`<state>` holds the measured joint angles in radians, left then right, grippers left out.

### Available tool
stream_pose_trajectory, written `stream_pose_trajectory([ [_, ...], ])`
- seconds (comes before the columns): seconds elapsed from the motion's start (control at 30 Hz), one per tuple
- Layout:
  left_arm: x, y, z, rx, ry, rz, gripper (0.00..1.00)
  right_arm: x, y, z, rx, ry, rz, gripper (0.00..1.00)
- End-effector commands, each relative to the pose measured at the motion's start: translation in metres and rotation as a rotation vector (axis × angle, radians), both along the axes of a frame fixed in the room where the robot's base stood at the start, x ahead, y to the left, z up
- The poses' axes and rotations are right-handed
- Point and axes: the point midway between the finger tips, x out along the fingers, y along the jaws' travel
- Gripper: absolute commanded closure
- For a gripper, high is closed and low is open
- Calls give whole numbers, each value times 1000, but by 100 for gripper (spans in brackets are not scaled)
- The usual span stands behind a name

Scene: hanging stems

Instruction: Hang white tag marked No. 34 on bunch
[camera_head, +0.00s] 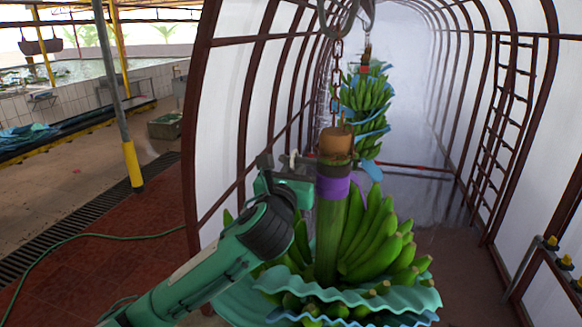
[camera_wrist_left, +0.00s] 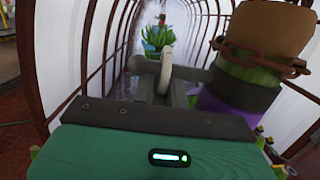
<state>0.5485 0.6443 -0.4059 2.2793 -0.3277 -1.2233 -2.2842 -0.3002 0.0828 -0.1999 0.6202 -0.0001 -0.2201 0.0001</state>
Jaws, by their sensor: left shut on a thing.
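The banana bunch (camera_head: 375,235) hangs upright from a chain. Its thick green stem (camera_head: 331,225) has a purple band (camera_head: 333,187) and a brown cut top (camera_head: 335,143). My left gripper (camera_head: 291,166) is just left of the stem top, apart from it as far as I can tell. In the left wrist view my left gripper (camera_wrist_left: 162,84) is shut on a thin whitish piece (camera_wrist_left: 167,68), which I take to be the white tag seen nearly edge-on. No number is readable. The stem (camera_wrist_left: 245,80) stands right of the fingers in that view. My right gripper is out of view.
A rusty chain (camera_head: 338,75) holds the bunch from above, and its links (camera_wrist_left: 262,52) wrap the stem top. Wavy teal sheets (camera_head: 385,300) stick out among the bananas. Another bunch (camera_head: 362,100) hangs behind. Brown frame ribs (camera_head: 245,110) stand left of the stem.

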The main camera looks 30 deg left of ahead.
Motion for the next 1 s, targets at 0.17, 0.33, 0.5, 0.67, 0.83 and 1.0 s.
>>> stream_pose_trajectory([
  [0.17, -1, 0, 6, 3, -14, -2, 100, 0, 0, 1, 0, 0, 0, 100],
  [0.33, -1, -1, 6, 3, -14, -1, 100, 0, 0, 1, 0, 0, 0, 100],
  [0.5, -1, -3, 7, 4, -15, -1, 100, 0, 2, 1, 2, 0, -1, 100],
  [0.67, -1, -6, 9, 4, -16, -2, 100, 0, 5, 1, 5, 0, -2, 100],
  [0.83, -1, -7, 9, 4, -17, -1, 100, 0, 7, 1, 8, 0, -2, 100],
  [1.0, -1, -7, 9, 4, -17, -1, 100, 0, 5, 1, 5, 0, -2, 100],
])
